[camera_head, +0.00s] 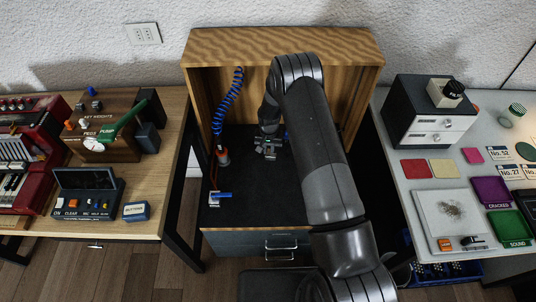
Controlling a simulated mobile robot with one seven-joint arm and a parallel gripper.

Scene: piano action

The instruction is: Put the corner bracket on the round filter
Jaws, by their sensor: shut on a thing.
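My gripper (268,148) is low over the dark top of the wooden cabinet, a little right of the coiled hose. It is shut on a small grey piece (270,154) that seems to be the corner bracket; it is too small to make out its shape. I cannot pick out the round filter for certain. A round grey piece with an orange part (222,157) stands at the lower end of the blue coiled hose (228,100), left of my gripper and apart from it. My arm hides part of the cabinet's right side.
A small blue-and-white item (220,195) lies at the cabinet top's front left. The middle of the dark surface (255,190) is clear. Wooden walls close the back and sides. The left table (165,195) holds control boxes; the right table (390,120) holds trays and coloured cards.

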